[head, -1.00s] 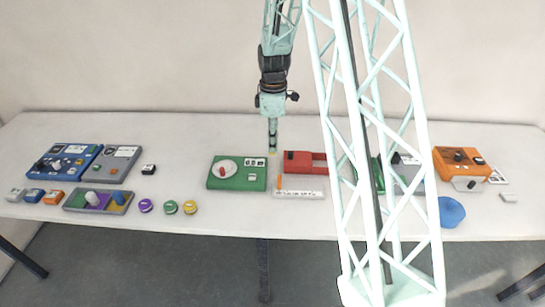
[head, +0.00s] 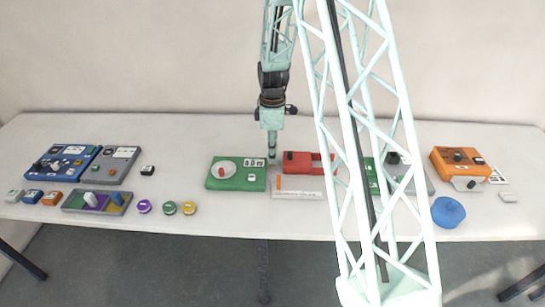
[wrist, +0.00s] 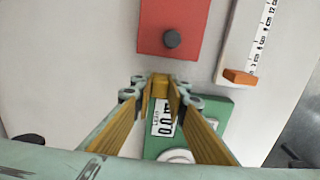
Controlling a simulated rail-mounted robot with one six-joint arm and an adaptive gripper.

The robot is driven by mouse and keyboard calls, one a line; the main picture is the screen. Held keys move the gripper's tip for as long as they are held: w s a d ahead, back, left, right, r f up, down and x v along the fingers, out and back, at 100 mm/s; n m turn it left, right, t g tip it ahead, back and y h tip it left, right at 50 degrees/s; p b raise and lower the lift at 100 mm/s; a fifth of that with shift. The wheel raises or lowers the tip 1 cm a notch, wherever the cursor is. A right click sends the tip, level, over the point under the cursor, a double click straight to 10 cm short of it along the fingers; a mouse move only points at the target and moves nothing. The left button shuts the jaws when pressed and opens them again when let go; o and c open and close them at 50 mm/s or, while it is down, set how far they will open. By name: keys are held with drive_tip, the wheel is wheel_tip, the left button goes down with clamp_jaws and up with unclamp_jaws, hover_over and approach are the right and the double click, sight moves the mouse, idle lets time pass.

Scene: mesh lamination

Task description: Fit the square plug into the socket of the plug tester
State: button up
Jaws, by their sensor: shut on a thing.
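My gripper (head: 271,158) hangs over the middle of the table, behind the green device with a dial (head: 237,174) and left of the red box (head: 309,163). In the wrist view its yellow fingers (wrist: 160,88) are closed on a small yellow block (wrist: 160,78), which may be the square plug; its shape is mostly hidden between the fingertips. The block lies between the red box and the green device's display in that view. I cannot tell which device is the plug tester, and I can make out no square socket.
A ruler with an orange slider (head: 298,194) lies in front of the red box. Blue (head: 62,162) and grey (head: 112,165) devices and a compartment tray (head: 98,202) stand left. An orange box (head: 459,160) and blue knob (head: 448,212) are right. My lattice column hides part of the right side.

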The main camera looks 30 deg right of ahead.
drive_tip(key=shift+f, duration=0.35)
drive_tip(key=shift+f, duration=0.15)
drive_tip(key=o, duration=0.9)
drive_tip(key=shift+c, duration=0.2)
drive_tip(key=shift+r, duration=0.2)
wheel_tip(320, 180, up, 10)
drive_tip(key=shift+r+p, duration=0.25)
drive_tip(key=shift+p, duration=0.25)
drive_tip(key=shift+r, duration=0.7)
drive_tip(key=shift+r, duration=0.15)
